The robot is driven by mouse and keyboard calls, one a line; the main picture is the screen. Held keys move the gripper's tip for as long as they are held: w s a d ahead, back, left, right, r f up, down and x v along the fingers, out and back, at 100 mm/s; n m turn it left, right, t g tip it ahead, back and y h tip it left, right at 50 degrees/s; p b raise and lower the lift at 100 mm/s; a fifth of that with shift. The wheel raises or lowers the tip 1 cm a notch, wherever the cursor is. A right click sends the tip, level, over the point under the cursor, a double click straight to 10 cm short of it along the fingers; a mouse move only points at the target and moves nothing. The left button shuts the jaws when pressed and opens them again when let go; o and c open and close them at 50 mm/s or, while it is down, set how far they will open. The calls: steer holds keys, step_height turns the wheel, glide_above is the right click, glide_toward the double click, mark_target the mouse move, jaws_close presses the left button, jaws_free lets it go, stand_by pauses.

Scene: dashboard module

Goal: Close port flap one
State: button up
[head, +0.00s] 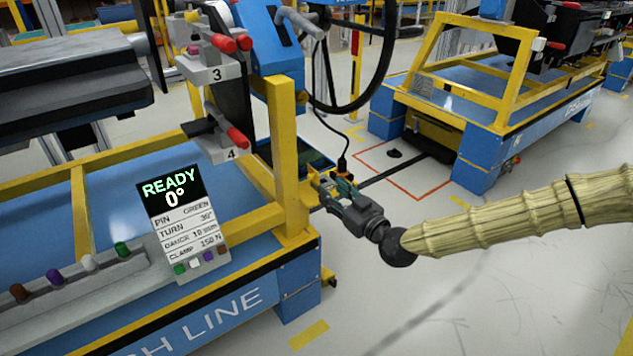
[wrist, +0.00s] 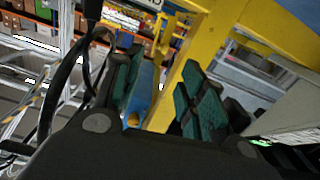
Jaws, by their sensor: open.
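My gripper (head: 330,188) is in the middle of the head view, beside the yellow post of the blue cart, with its fingers pointing away up and left. In the wrist view its two teal-padded fingers (wrist: 162,95) stand apart with nothing between them. A yellow post and blue part show behind them. I cannot make out port flap one in either view. The dashboard module (head: 70,75), a dark grey body, is at the upper left of the head view and is cut off by the frame edge.
The yellow post (head: 290,165) stands close left of my gripper. Red-ended clamps marked 3 (head: 215,73) and 4 (head: 228,155) hang left of it. A display (head: 182,215) reads READY 0°. Coloured pins (head: 90,263) sit in a rack.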

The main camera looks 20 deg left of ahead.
mark_target(312, 175)
steer(key=b+x, duration=0.1)
steer(key=x, duration=0.7)
steer(key=shift+f+b, duration=0.1)
steer(key=shift+b, duration=0.2)
steer(key=shift+s, duration=0.1)
jaws_close()
